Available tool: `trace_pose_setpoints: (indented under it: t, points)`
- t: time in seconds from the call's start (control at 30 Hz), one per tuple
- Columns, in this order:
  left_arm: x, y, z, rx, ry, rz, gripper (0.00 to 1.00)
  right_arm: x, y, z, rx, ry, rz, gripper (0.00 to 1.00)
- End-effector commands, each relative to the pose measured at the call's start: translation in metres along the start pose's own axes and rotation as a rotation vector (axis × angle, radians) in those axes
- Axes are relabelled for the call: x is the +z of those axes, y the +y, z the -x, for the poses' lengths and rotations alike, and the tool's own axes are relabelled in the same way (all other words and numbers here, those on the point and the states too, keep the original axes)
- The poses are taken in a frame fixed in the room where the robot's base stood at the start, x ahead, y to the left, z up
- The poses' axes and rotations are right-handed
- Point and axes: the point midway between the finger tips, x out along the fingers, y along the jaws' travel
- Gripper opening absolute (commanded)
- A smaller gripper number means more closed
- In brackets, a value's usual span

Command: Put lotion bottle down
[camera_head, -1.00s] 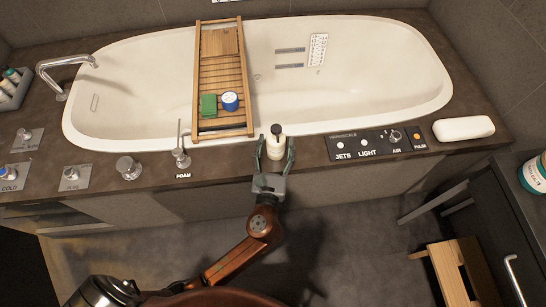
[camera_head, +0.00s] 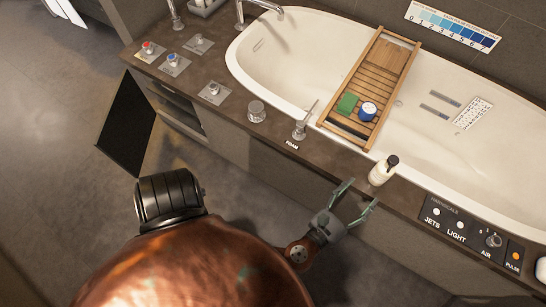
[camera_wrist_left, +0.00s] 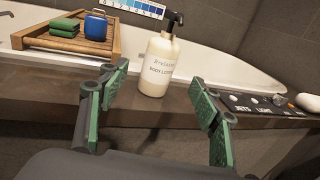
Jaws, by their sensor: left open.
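The lotion bottle (camera_head: 382,171) is cream with a black pump. It stands upright on the dark tub ledge, near the ledge's front edge. In the left wrist view the lotion bottle (camera_wrist_left: 158,62) shows its "body lotion" label, ahead of the fingers. My left gripper (camera_head: 358,200) is open and empty, a short way in front of the bottle and apart from it. Its green-padded fingers (camera_wrist_left: 162,100) stand wide apart in the wrist view, with nothing between them. My right gripper is not in view.
A wooden bath tray (camera_head: 376,75) spans the white tub (camera_head: 420,140) and carries a green block (camera_head: 348,103) and a blue-and-white container (camera_head: 367,111). A foam spout (camera_head: 301,128) stands left of the bottle. A control panel (camera_head: 470,236) lies to its right.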

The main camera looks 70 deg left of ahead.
Motion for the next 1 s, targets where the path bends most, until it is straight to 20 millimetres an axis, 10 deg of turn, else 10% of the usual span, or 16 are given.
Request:
trace_pose_setpoints:
  t: [0.27,0.5,0.73,1.0]
  points:
    - [-0.103,0.114,0.028,0.293,0.329,0.645,0.58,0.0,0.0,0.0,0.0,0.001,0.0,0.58]
    - [-0.225,0.213,0.153,0.972,0.584,1.511,0.58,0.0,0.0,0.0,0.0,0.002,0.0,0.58]
    - [-0.263,0.225,0.278,1.666,0.575,2.008,0.58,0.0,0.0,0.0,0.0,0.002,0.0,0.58]
    - [-0.263,0.217,0.321,1.954,0.526,2.131,0.58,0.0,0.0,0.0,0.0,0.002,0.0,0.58]
